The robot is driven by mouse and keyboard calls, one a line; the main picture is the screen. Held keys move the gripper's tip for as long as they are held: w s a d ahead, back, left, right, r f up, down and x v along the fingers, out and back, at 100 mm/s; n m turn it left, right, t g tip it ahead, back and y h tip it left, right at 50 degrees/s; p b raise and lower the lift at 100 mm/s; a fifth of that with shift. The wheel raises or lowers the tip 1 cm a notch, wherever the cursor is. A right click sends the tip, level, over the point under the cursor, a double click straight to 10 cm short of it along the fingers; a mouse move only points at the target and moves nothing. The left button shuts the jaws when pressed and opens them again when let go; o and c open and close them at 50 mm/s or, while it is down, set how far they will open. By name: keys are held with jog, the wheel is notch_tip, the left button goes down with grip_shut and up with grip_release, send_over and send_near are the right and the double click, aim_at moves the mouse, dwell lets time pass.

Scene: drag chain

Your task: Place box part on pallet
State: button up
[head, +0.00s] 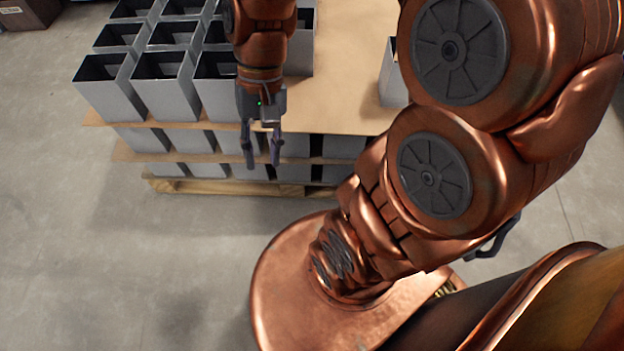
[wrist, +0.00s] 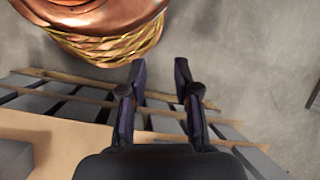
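Several grey open-topped box parts (head: 165,84) stand in rows on the top sheet of the pallet stack (head: 345,65), on its left side. One more box part (head: 393,78) stands on the right, partly hidden by my arm. My gripper (head: 262,164) hangs in front of the stack's near edge, fingers pointing down. Its two fingers are apart with nothing between them. In the wrist view my gripper (wrist: 160,75) also shows spread, empty fingers, with the edge of the stack behind them.
Lower layers of boxes between brown sheets sit on a wooden pallet base (head: 235,187). The middle of the top sheet is bare. The concrete floor (head: 120,260) in front is clear. A dark brown box (head: 28,12) stands at the far left.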

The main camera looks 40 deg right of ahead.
jog(key=s+d+f+n+h, duration=0.2)
jog(key=s+d+n+h, duration=0.1)
jog(key=s, duration=0.6)
jog(key=shift+s+d+n+h, duration=0.2)
jog(key=shift+n+h, duration=0.1)
jog(key=shift+n, duration=0.4)
jog(key=shift+a+r, duration=0.1)
